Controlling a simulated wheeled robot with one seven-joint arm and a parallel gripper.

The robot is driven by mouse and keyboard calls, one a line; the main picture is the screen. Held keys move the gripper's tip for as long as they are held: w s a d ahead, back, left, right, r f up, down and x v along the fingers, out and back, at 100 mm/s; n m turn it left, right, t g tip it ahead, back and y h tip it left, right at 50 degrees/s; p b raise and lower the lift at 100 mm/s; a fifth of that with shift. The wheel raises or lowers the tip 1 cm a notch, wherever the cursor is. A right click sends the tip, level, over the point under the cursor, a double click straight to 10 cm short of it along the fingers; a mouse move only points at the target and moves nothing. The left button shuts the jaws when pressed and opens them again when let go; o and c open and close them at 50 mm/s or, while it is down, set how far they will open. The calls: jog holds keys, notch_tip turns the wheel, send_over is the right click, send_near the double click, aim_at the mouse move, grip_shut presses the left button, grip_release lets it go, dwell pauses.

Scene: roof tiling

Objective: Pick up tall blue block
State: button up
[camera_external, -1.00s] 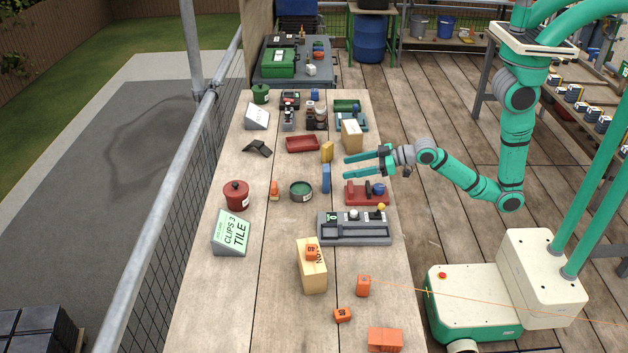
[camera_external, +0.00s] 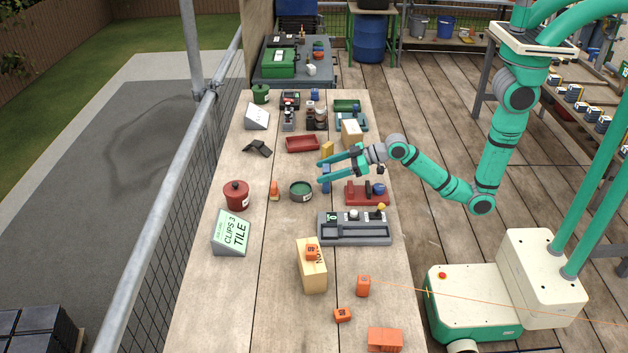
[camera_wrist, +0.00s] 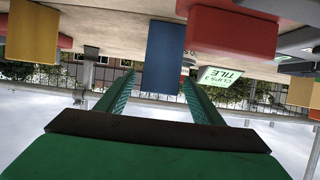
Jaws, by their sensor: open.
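The tall blue block (camera_external: 326,184) stands upright on the wooden workbench, partly hidden behind my gripper in the external view. In the wrist view the blue block (camera_wrist: 163,57) appears upside down, ahead of my fingers and near the middle of the gap between them. My gripper (camera_external: 320,172) is open, with its two green fingers spread on either side of the block in the external view. The fingers also show in the wrist view (camera_wrist: 158,92), with nothing held. Whether they touch the block I cannot tell.
A yellow block (camera_external: 327,149) stands just behind the blue block. A red holder (camera_external: 362,195) is to its right, and a round green-grey tin (camera_external: 301,191) to its left. A grey tray (camera_external: 354,230) lies in front. Bench space beyond the tin is partly clear.

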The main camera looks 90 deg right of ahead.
jog(key=x, duration=0.4)
jog(key=shift+f, duration=0.1)
jog(key=shift+c, duration=0.6)
jog(key=c, duration=1)
jog(key=shift+c, duration=0.2)
